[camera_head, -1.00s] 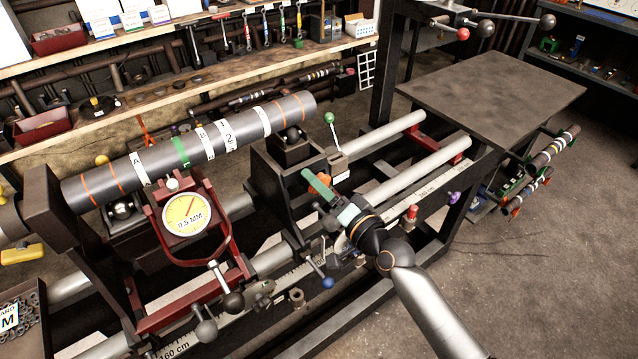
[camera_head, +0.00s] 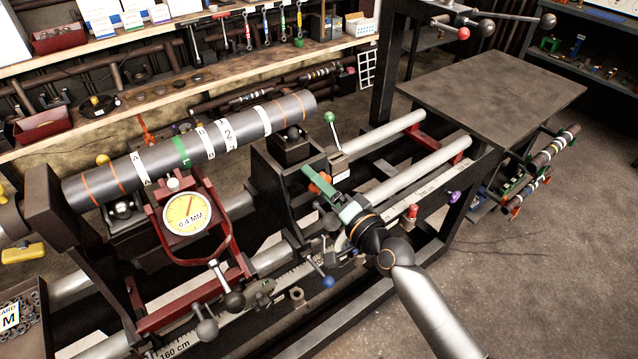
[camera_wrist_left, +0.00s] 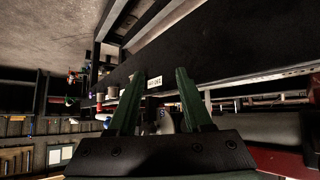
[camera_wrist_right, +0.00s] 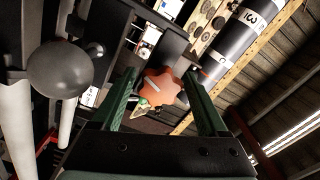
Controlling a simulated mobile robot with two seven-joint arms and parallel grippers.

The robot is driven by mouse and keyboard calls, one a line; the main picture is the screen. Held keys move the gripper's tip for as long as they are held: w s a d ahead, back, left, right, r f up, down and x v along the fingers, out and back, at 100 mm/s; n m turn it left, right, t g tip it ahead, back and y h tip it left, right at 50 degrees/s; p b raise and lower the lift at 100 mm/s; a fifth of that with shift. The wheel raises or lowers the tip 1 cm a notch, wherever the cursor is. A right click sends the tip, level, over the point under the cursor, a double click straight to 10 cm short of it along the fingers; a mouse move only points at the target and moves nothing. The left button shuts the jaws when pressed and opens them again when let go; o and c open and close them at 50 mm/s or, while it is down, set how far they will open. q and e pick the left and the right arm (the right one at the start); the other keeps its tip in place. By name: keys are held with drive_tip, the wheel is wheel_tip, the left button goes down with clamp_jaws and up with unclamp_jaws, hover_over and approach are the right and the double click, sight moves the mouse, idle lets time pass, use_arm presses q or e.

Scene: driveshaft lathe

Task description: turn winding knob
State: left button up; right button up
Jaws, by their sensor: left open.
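The winding knob, an orange star-shaped knob (camera_wrist_right: 160,87), shows between and beyond my right gripper's fingertips in the right wrist view, with gaps at both sides. In the head view the orange knob (camera_head: 321,185) is partly hidden by the green fingers. My right gripper (camera_head: 327,190) is open around it, at the lathe's right-hand head block. My left gripper (camera_wrist_left: 155,75) is open and empty in the left wrist view and does not show in the head view. The dark driveshaft (camera_head: 200,142), with orange, green and white bands, lies across the lathe. The dial gauge (camera_head: 187,214) reads about 8.4 MM, small to read.
A lever with a green ball (camera_head: 329,117) stands behind my right gripper. A blue-tipped lever (camera_head: 327,282) and a red knob (camera_head: 411,212) are close by. A bare table (camera_head: 490,90) is at the back right. Open floor (camera_head: 560,270) lies at the right.

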drive_tip(key=shift+o, duration=0.9)
drive_tip(key=shift+s, duration=0.1)
drive_tip(key=v, duration=1.2)
drive_tip(key=shift+b, duration=0.4)
drive_tip(key=shift+s+d, duration=0.1)
drive_tip(key=s+d+f+n+g+h, duration=0.2)
drive_tip(key=s+d+f+n+h, duration=0.2)
drive_tip(key=s+f, duration=0.5)
drive_tip(key=s+d+f+n+g+h, duration=0.3)
drive_tip(key=s+f, duration=0.6)
drive_tip(key=f, duration=0.7)
drive_tip(key=shift+d+f+n+h, duration=0.2)
drive_tip(key=shift+d+n+h, duration=0.4)
drive_tip(key=shift+d, duration=0.6)
